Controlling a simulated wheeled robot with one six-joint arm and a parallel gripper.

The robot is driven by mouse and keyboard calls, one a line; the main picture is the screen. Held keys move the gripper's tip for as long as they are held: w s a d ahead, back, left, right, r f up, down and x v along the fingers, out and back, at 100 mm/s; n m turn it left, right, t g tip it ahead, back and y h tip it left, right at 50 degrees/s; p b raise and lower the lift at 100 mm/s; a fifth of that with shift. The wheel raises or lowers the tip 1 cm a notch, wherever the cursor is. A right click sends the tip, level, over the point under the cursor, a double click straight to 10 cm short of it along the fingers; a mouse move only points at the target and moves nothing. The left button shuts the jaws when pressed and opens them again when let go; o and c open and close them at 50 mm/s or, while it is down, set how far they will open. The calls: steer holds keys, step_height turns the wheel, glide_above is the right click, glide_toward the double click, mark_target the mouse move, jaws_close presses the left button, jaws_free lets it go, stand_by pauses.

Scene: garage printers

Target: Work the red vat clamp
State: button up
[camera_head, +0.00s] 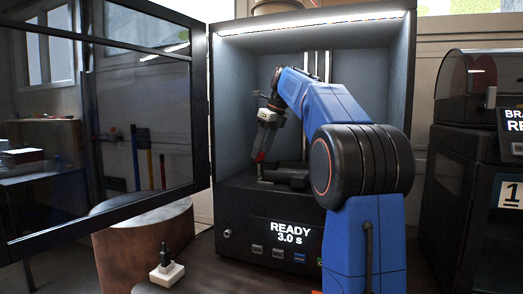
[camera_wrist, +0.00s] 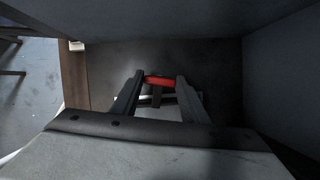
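The red vat clamp (camera_wrist: 160,81) is a short red bar on a dark stem, seen in the wrist view. My gripper (camera_wrist: 161,77) has its two dark fingers spread wide, one on each side of the clamp. The bar nearly fills the gap; I cannot tell whether either finger touches it. In the head view my gripper (camera_head: 261,157) reaches down inside the lit printer (camera_head: 232,120), with a small bit of red at its tips. Dark low parts of the printer (camera_head: 285,178) lie beside and below the fingertips.
The printer's glazed door (camera_head: 100,120) stands open on the left. The chamber walls (camera_wrist: 285,85) rise close around my gripper. The front panel (camera_head: 290,232) reads "READY 3.0 s". A small white switch box (camera_head: 167,273) stands in front. Another dark machine (camera_head: 460,190) is on the right.

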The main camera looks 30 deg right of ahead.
steer(key=shift+n+y, duration=0.3)
steer(key=shift+n, duration=0.4)
steer(key=o, duration=1.1)
steer(key=shift+c, duration=0.2)
steer(key=shift+d+r, duration=0.1)
steer(key=v, duration=0.7)
steer(key=shift+r, duration=0.2)
